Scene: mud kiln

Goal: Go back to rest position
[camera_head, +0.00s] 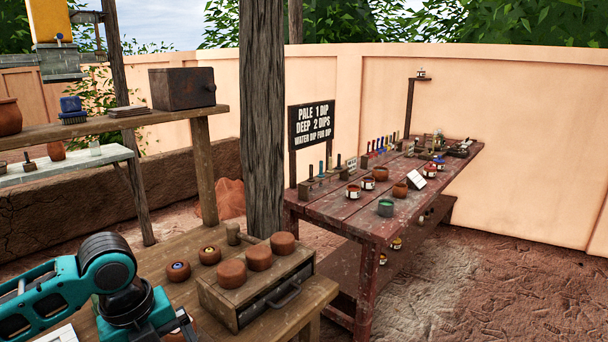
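The task names no object. My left arm, teal and black, comes in from the lower left over the near wooden bench (185,250). It bends down and leaves the picture at the bottom edge. The fingers of my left gripper do not show. My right arm and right gripper do not show.
A wooden box (221,307) with three brown lumps (258,257) on top stands on the bench close to my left arm. Small bowls (178,270) stand beside it. A dark red table (340,205) with pots and a sign (311,124) stands beyond a thick post (262,120). The ground at right is clear.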

